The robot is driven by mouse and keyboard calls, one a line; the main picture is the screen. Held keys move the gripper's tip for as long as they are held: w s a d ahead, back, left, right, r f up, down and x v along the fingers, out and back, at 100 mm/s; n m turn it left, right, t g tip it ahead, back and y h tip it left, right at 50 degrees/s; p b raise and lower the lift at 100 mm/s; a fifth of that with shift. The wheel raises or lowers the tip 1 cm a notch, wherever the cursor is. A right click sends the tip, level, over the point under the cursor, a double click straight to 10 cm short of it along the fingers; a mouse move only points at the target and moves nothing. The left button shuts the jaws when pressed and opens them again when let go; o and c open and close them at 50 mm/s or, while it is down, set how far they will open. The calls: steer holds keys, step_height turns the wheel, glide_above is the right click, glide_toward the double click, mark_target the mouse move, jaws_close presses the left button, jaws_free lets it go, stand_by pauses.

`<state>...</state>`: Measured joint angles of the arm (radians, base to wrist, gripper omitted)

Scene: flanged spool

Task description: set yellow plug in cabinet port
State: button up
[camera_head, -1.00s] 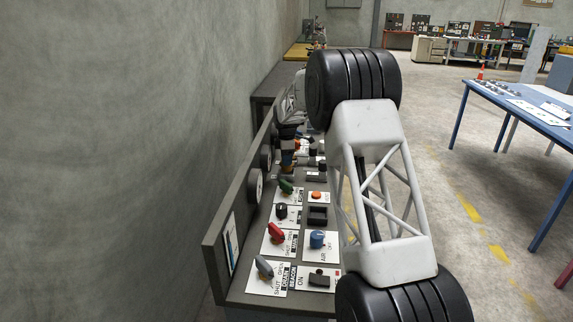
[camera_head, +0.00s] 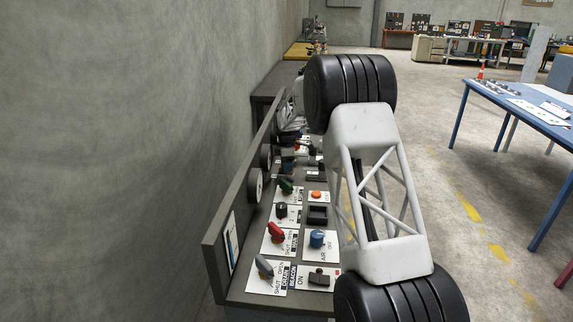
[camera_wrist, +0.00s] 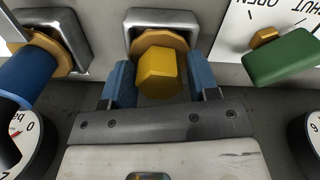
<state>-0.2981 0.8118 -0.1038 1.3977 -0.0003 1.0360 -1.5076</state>
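The yellow plug (camera_wrist: 160,74), a hexagonal block with an orange-gold collar, is at the grey-framed port (camera_wrist: 160,18) in the upper middle of the wrist view. Its front end faces the camera; how deep it sits in the port is hidden behind the collar. In the head view, my arm hides most of the area around the gripper, and I cannot make out the plug there.
A blue plug (camera_wrist: 30,72) sits in a similar port at left. A green handle (camera_wrist: 287,48) is close at right, with gauges at both lower edges. In the head view, the cabinet panel (camera_head: 262,215) carries several knobs and switches along the wall.

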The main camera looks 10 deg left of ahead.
steer(key=shift+o, duration=1)
step_height(320, 180, up, 13)
steer(key=shift+f, duration=0.15)
stand_by(0.8)
